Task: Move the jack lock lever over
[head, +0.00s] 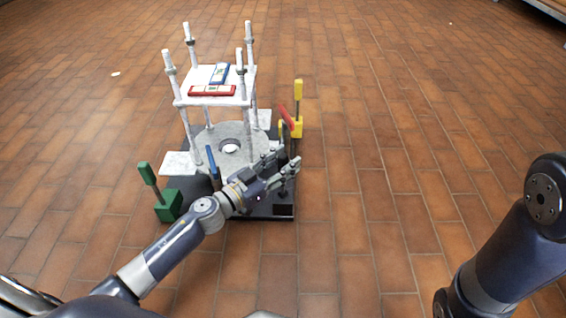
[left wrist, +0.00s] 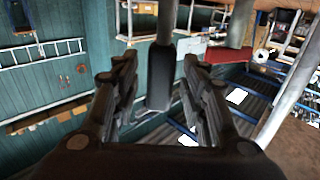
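My left gripper (head: 283,165) is at the front right of the mast stand, low over its dark base. Its fingers are spread and point right. In the left wrist view, the open fingers (left wrist: 160,72) stand either side of a black grip on a grey rod (left wrist: 160,75), with a gap on each side. Which lever is the jack lock lever is not clear. A green lever (head: 148,173), a blue lever (head: 212,162), a red lever (head: 287,117) and a yellow lever (head: 298,90) show around the stand. My right gripper is out of view.
The white stand (head: 215,102) has upright posts and a top plate carrying a red block (head: 212,91) and a blue block (head: 219,73). A grey ring flange (head: 222,137) lies below. The brick floor (head: 400,110) around it is mostly clear.

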